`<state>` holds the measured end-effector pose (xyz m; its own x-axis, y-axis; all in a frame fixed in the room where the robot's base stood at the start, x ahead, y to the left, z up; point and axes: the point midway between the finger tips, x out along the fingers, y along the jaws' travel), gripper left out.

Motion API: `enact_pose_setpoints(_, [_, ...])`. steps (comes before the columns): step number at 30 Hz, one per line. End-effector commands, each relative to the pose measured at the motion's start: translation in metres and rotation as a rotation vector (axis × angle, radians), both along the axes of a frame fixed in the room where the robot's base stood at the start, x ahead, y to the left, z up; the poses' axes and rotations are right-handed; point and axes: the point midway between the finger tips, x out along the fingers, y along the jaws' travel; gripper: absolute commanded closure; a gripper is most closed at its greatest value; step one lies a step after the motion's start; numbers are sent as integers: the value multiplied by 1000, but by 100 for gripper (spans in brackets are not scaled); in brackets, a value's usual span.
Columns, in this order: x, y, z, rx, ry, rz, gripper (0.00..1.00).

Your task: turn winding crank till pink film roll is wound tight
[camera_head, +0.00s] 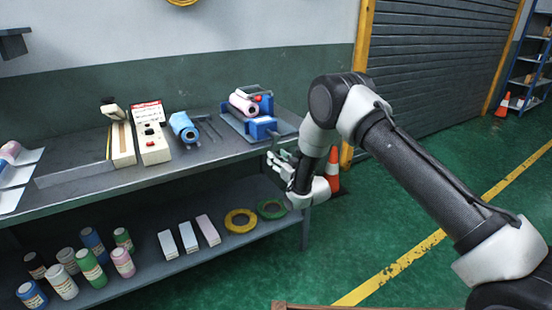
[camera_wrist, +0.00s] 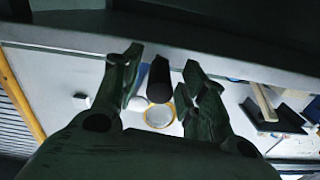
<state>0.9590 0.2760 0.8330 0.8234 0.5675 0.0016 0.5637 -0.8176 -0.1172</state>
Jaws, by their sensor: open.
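The pink film roll (camera_head: 243,103) lies across a blue winding device (camera_head: 262,127) at the right end of the upper shelf. A thin grey rod, perhaps the crank arm, shows at the device's right front side. My gripper (camera_head: 275,163) is in front of the shelf's front edge, below and right of the device. In the wrist view my gripper (camera_wrist: 160,75) has its two fingers apart. A dark cylinder (camera_wrist: 159,82), likely the crank handle, shows in the gap between them. I cannot tell whether either finger touches it. The roll is not clearly visible in the wrist view.
A blue roll device (camera_head: 184,127), a white box with a red-edged sign (camera_head: 150,140) and a cream splicer (camera_head: 121,140) stand left on the shelf. The lower shelf holds canisters, boxes and a yellow ring (camera_head: 241,220). An orange cone (camera_head: 333,170) stands behind my arm.

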Motion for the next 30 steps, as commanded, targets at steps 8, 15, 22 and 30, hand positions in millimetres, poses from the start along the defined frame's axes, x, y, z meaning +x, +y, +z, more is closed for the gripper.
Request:
enact_pose_setpoints(8, [14,9,0,-1,1,0,58])
enact_pose_setpoints(15, [14,9,0,-1,1,-1,70])
enact_pose_setpoints(22, [14,9,0,-1,1,-1,100])
enact_pose_setpoints(30, [13,13,0,9,8,0,100])
